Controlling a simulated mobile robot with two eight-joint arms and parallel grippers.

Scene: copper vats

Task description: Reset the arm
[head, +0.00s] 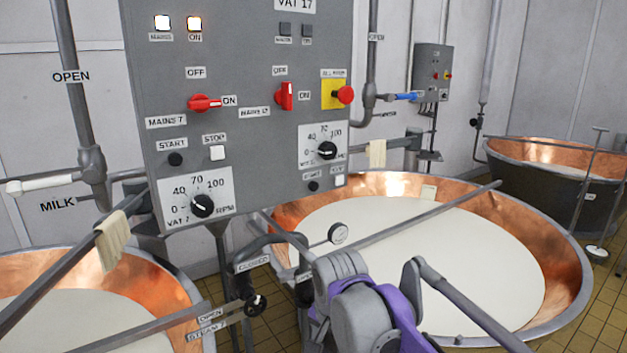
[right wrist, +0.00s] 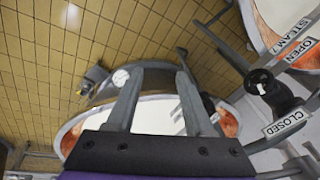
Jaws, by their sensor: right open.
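My right gripper (right wrist: 157,78) shows in the right wrist view with its two grey fingers spread apart and nothing between them. A purple and grey arm of mine (head: 365,315) rises from the bottom of the head view, in front of the right-hand copper vat (head: 560,270). I cannot make out its fingertips there. My left gripper is in neither view. Below the open fingers in the right wrist view are a copper-lined vat with white liquid and the tiled floor.
A grey control panel (head: 245,130) with red switches, dials and two lit lamps hangs close ahead. Another copper vat (head: 165,285) is at lower left, and a third (head: 555,155) at far right. Pipes, bars and a valve handle (head: 255,304) crowd the space below the panel.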

